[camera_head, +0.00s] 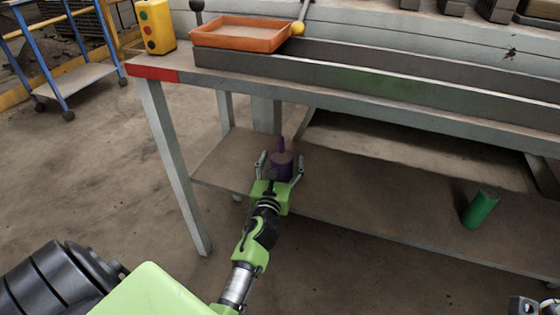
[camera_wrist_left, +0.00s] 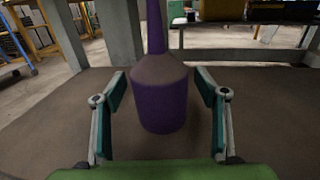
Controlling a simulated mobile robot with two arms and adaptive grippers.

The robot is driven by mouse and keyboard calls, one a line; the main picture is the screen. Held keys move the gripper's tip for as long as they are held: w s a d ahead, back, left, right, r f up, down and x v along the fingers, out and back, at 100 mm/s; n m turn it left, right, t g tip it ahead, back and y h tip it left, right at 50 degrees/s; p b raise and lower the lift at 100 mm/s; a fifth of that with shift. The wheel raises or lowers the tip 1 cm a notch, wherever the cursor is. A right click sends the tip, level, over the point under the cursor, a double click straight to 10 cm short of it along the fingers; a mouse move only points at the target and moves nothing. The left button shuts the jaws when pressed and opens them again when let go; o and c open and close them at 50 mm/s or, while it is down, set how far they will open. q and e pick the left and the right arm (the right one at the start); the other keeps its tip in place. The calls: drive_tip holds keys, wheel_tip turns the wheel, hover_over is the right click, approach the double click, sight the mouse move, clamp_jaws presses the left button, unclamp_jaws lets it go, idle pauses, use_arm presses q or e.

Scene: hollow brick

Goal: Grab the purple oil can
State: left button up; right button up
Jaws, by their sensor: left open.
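The purple oil can (camera_head: 281,166) stands upright on the lower shelf of the workbench, near its left end. In the left wrist view the oil can (camera_wrist_left: 160,95) is close and central, with a purple body, a brownish sloping top and a thin spout going up out of view. My left gripper (camera_head: 279,166) is open, with one finger on each side of the can. In the left wrist view a gap shows between the can and each finger of the gripper (camera_wrist_left: 162,95). My right gripper is not clearly seen.
A green cylinder (camera_head: 480,208) stands on the lower shelf (camera_head: 370,200) to the right. The bench top (camera_head: 350,90) hangs above the shelf, and a bench leg (camera_head: 172,160) stands left of my arm. An orange tray (camera_head: 240,34) and a yellow box (camera_head: 157,26) are on top.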

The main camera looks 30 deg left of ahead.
use_arm(q)
drive_tip(key=c, duration=1.4)
drive_tip(key=shift+r, duration=0.1)
